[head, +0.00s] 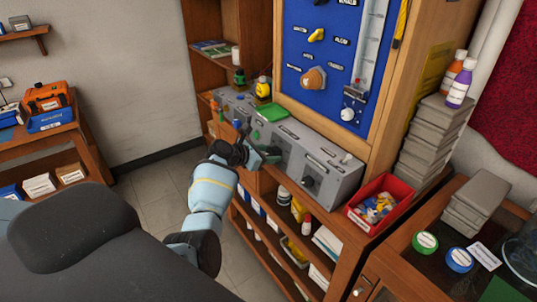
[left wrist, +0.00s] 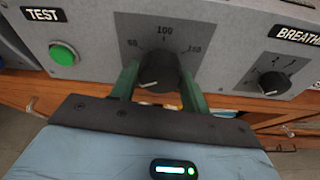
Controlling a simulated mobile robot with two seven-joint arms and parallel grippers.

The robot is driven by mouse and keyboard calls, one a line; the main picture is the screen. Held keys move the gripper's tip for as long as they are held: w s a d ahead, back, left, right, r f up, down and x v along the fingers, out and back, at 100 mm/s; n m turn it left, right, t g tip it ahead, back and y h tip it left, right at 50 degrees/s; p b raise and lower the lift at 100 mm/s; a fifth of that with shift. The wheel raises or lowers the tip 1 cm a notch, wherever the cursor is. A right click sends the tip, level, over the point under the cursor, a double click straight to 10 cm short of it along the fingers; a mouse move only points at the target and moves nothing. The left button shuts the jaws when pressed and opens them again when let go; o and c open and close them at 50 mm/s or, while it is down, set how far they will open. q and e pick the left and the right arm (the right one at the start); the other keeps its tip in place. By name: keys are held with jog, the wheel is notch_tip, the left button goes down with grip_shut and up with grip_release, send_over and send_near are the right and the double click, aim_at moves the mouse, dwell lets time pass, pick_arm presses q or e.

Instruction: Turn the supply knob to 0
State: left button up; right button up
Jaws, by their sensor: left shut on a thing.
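A round black knob (left wrist: 160,72) sits on the grey panel, under a scale that reads 50, 100 and 150. Its own name label is not in view, so I cannot read whether it is the supply knob. A white pointer mark on it is towards the lower left. My left gripper (left wrist: 159,85) is shut on this knob, with one green finger on each side. In the head view my left gripper (head: 262,155) is at the front of the grey testbench box (head: 335,178), and hides the held knob. My right gripper is not in view.
A green button (left wrist: 64,54) under a TEST label is left of the held knob. Another black knob (left wrist: 272,82), under a label starting BREATH, is to the right. A red bin (head: 362,221) stands beside the box. A blue panel (head: 335,85) rises behind.

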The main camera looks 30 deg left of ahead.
pick_arm(q)
jog(key=shift+n, duration=0.4)
jog(key=o, duration=1)
jog(key=shift+s+a, duration=0.1)
jog(key=shift+v, duration=3.8)
jog(key=s+d+f+m+g+y, duration=0.2)
jog(key=s+d+f+m, duration=0.1)
jog(key=s+f+m, duration=0.6)
jog(key=s+d+f+m+g+y, duration=0.1)
jog(key=s+d+f+m+y, duration=0.2)
jog(key=s+f+m, duration=0.6)
jog(key=s+d+f+m, duration=0.2)
jog(key=s+d+m, duration=0.3)
jog(key=s, duration=0.1)
jog(key=s+d+f+m+h, duration=0.1)
jog(key=s+d+m, duration=0.4)
jog(key=s+d, duration=0.1)
jog(key=s+d+f+m+h, duration=0.1)
jog(key=s+d+f+m, duration=0.1)
jog(key=s+d+m, duration=0.3)
jog(key=shift+s+d+f, duration=0.3)
jog(key=shift+s+f, duration=0.05)
jog(key=shift+s, duration=0.35)
